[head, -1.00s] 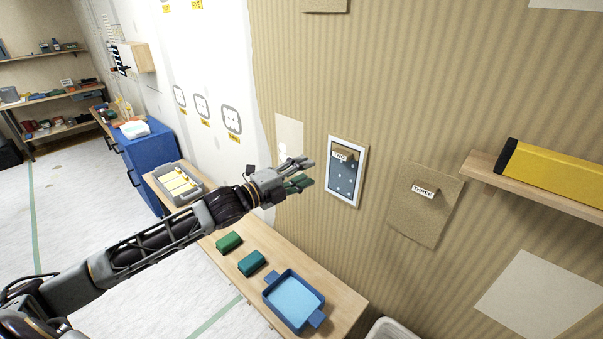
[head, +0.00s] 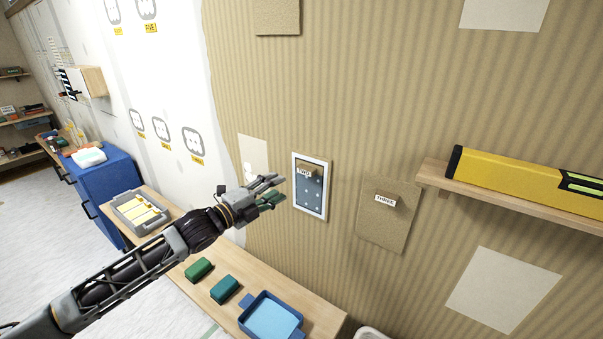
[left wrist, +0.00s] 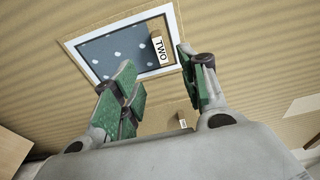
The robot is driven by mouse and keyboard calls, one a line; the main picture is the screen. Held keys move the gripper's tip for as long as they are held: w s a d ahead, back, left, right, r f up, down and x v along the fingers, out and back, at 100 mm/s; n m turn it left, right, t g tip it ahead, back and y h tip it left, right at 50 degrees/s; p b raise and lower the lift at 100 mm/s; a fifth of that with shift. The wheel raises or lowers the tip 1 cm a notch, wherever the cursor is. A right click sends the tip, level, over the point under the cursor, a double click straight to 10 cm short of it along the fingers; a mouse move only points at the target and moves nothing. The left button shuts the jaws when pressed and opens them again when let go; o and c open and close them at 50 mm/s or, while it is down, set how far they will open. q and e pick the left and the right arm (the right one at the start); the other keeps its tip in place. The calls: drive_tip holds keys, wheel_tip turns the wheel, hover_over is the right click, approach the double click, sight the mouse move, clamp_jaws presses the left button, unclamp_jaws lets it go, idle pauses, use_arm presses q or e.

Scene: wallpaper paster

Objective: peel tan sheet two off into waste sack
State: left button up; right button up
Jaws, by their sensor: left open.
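The tag marked TWO (head: 305,173) sits on a small tan tab at the top of a blue, white-dotted panel (head: 308,198) in a white frame on the wall. Only this tab looks tan there; no full tan sheet shows at two. The tag also shows in the left wrist view (left wrist: 158,50). My left gripper (head: 280,190) is open and empty, just left of the frame. In the left wrist view its green-padded fingers (left wrist: 160,85) spread below the panel, with the tag beyond the gap between them. My right gripper is out of view. I cannot make out a waste sack.
Tan sheet THREE (head: 388,225) hangs to the right. A shelf (head: 520,205) bearing a yellow level (head: 520,182) juts from the wall. Below, a bench (head: 290,288) holds a blue tray (head: 270,316), green and teal blocks and a grey tray (head: 142,212). A white rim (head: 370,333) shows at the bottom.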

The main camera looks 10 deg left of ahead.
sight(303, 172)
use_arm(q)
drive_tip(key=shift+p+x, duration=1.2)
drive_tip(key=shift+x, duration=4.75)
drive_tip(key=shift+c, duration=0.3)
clamp_jaws()
